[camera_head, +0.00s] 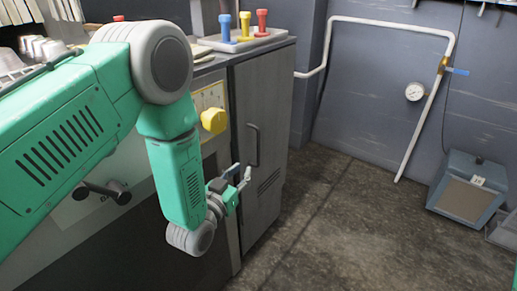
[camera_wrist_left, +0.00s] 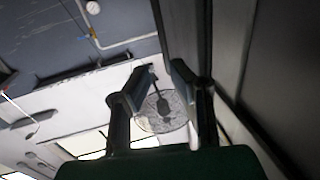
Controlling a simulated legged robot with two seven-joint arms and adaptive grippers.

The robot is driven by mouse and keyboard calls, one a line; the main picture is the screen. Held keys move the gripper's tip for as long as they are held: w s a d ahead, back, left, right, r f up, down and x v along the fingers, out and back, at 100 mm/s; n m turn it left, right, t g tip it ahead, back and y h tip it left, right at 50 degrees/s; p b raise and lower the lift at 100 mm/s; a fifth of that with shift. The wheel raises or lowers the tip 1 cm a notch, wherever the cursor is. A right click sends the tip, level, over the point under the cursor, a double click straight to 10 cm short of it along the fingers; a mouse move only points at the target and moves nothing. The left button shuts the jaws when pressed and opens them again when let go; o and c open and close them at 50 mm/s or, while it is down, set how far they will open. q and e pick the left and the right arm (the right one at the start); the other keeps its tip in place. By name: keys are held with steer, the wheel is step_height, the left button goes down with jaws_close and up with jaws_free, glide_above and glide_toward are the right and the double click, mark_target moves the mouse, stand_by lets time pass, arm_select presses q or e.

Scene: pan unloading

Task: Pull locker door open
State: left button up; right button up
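The locker door (camera_head: 262,130) is the tall grey panel at the end of the counter, with a dark vertical bar handle (camera_head: 253,145) and vent slots below. It looks shut. My left gripper (camera_head: 240,178) hangs in front of the door's near edge, just below and left of the handle's lower end. Whether it touches the door I cannot tell. In the left wrist view the two fingers (camera_wrist_left: 160,80) stand apart with nothing clearly held. The handle is not clear in that view. My right gripper is not in view.
A yellow knob (camera_head: 214,120) sticks out left of the door. Red, blue and yellow bottle-like items stand on a tray (camera_head: 240,42) on the counter. A wall pipe with a gauge (camera_head: 414,92) and a blue-grey box (camera_head: 470,185) are at right. The floor (camera_head: 330,215) before the door is clear.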

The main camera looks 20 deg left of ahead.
mark_target(258, 150)
arm_select(q)
steer(key=w+b, duration=0.1)
steer(key=w, duration=0.2)
steer(key=w+b, duration=0.1)
steer(key=w, duration=0.3)
steer(key=w+d+b, duration=0.1)
steer(key=w, duration=0.3)
steer(key=shift+f, duration=0.15)
steer(key=shift+w+d, duration=0.2)
steer(key=shift+d, duration=0.05)
steer(key=shift+a, duration=0.2)
jaws_close()
